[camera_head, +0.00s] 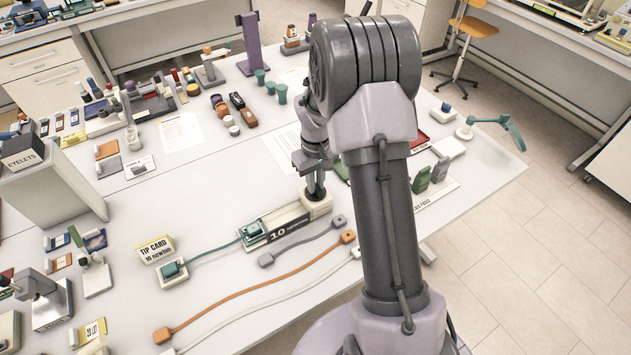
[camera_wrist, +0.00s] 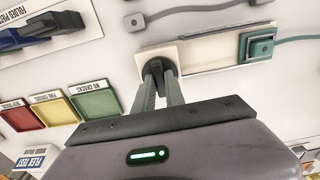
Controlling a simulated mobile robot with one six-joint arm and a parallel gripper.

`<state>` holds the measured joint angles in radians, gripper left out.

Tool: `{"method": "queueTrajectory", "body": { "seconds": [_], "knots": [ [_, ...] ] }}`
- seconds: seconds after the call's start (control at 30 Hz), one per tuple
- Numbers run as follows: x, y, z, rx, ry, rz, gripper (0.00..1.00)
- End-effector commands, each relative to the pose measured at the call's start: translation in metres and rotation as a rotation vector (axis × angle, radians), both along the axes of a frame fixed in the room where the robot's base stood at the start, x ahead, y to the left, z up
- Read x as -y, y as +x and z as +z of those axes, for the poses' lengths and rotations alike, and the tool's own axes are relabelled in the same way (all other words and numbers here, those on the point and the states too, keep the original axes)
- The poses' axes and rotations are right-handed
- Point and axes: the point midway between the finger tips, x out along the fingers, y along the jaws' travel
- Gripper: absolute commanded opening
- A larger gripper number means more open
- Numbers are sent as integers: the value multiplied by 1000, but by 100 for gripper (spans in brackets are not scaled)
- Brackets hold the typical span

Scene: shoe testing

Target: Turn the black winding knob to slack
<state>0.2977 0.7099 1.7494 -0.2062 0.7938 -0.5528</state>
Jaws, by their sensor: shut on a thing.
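The black winding knob (camera_wrist: 154,68) sits on a cream block at one end of the tensioning fixture. In the wrist view my gripper (camera_wrist: 158,80) is shut on the knob, with both fingers reaching down around it. In the head view my gripper (camera_head: 315,185) stands over the cream block (camera_head: 316,204), and the knob is mostly hidden by the fingers. A black bar marked "10 newton" (camera_head: 285,223) runs left from the block to a green clamp (camera_head: 252,232). A teal cord leads from that clamp to another green clamp (camera_head: 172,270).
A tip card (camera_head: 155,249) stands left of the fixture. Grey (camera_head: 300,243) and orange (camera_head: 255,290) straps lie in front of it. Red, yellow and green trays (camera_wrist: 93,101) lie near the gripper in the wrist view. Green upright pieces (camera_head: 430,178) stand to the right.

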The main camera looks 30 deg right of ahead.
Motion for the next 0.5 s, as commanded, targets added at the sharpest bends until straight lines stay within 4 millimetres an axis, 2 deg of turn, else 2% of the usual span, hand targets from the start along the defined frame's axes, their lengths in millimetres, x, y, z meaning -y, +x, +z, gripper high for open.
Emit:
{"method": "queueTrajectory", "body": {
  "seconds": [0.3,0.33,0.4,0.43,0.5],
  "knots": [
    [0,1,0,2,-1,3,0],
    [0,1,0,2,-1,3,19],
    [0,1,0,1,-1,3,32],
    [0,1,0,1,-1,3,36],
    [0,0,0,1,-1,2,36]
  ]
}}
